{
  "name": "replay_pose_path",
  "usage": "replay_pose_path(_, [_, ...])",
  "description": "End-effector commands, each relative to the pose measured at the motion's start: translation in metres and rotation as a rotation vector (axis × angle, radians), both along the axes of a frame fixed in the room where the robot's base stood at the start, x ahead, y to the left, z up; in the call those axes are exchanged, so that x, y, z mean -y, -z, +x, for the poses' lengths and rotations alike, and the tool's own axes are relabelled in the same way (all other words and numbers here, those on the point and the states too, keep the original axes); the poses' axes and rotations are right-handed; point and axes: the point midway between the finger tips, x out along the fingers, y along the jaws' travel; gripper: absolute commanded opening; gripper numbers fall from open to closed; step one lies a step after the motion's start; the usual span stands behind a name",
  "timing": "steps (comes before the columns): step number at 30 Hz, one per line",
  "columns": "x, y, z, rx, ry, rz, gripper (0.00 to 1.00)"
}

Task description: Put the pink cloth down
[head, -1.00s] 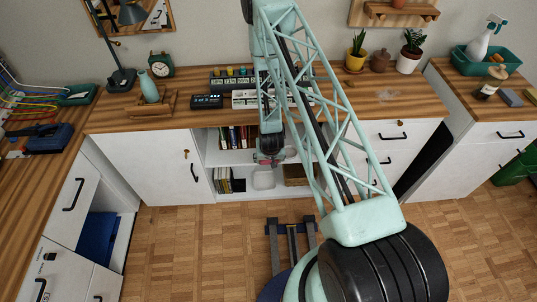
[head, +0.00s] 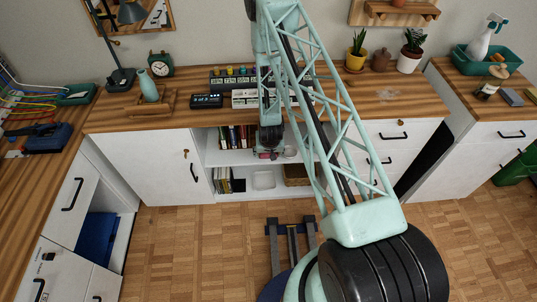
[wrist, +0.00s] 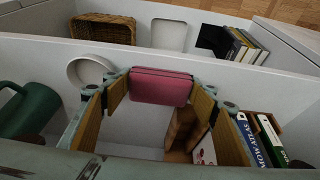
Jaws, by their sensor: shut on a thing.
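The pink cloth (wrist: 160,86) is a folded, flat bundle held between the fingers of my gripper (wrist: 158,92) in the wrist view. My gripper is shut on it, and the cloth appears in front of the white shelf edge (wrist: 225,76). I cannot tell whether the cloth touches a surface. In the head view my gripper (head: 268,154) is at the open shelf under the desk top, small and partly hidden by my arm.
In the wrist view a white bowl (wrist: 88,70) and a green vessel (wrist: 30,110) are left of my gripper. Upright books (wrist: 262,142) and a brown box (wrist: 186,130) are to the right. A wicker basket (wrist: 103,27) and white container (wrist: 168,35) lie beyond the shelf edge.

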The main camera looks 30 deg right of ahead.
Motion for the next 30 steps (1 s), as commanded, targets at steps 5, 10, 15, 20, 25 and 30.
replay_pose_path(5, [0.0,-0.0003,0.0001,0.0,0.0,0.0,0.38])
replay_pose_path(10, [0.0,0.0032,0.0002,0.0,0.0,0.0,0.38])
replay_pose_path(15, [0.0,0.0026,0.0,0.0,0.0,0.0,0.67])
replay_pose_path(20, [-0.0001,0.0025,0.0001,0.0,0.0,0.0,0.67])
replay_pose_path(25, [0.0,0.0022,0.0001,0.0,0.0,0.0,0.67])
replay_pose_path(30, [-0.0001,-0.0002,0.0001,0.001,0.0,0.0,0.67])
